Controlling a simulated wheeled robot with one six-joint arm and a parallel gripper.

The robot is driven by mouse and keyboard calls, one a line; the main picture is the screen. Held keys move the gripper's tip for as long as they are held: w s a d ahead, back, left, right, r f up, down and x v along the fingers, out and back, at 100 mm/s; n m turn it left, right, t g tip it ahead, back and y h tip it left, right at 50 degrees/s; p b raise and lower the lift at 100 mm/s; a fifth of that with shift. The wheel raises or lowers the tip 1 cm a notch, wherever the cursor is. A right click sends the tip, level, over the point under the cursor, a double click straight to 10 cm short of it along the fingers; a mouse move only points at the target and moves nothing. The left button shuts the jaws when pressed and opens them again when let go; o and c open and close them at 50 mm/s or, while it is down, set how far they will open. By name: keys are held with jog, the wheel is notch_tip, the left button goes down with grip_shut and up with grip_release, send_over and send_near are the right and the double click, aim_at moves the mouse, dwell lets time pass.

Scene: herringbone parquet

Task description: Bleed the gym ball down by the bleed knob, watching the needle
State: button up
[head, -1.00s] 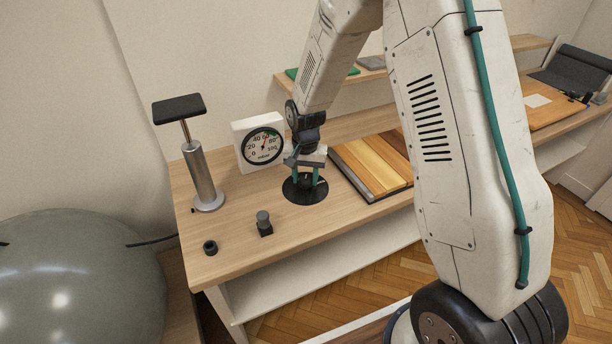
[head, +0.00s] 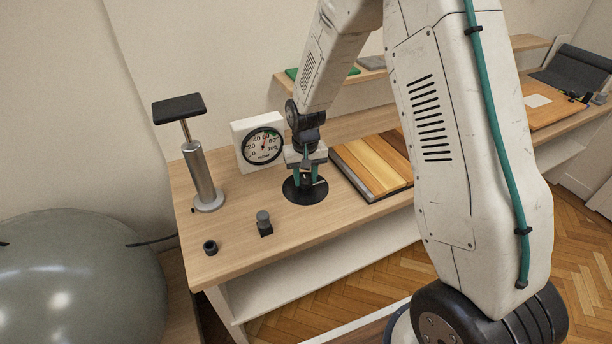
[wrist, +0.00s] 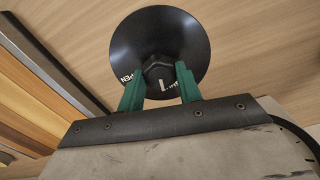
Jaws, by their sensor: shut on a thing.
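The bleed knob (wrist: 158,71) is dark and sits in the middle of a round black plate (wrist: 185,32), which carries white lettering, including part of "OPEN". In the head view the plate (head: 294,195) lies flat on the wooden bench. My gripper (head: 307,182) points down over it, its green fingers shut on the knob from both sides. The fingers partly hide the knob and lettering. The grey-green gym ball (head: 75,275) is at lower left, cut off by the frame.
A hand pump (head: 202,175) stands at the bench's left. A small dark ring (head: 210,247) and a grey-topped block (head: 264,222) lie near the front edge. A framed striped wood panel (head: 372,165) lies right of the plate. A dark hose (head: 150,242) runs from the ball.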

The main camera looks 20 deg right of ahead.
aim_at(306, 179)
jog(key=shift+n, duration=1.1)
jog(key=o, duration=1)
jog(key=shift+r, duration=0.15)
notch_tip(306, 179, up, 8)
jog(key=shift+f, duration=0.2)
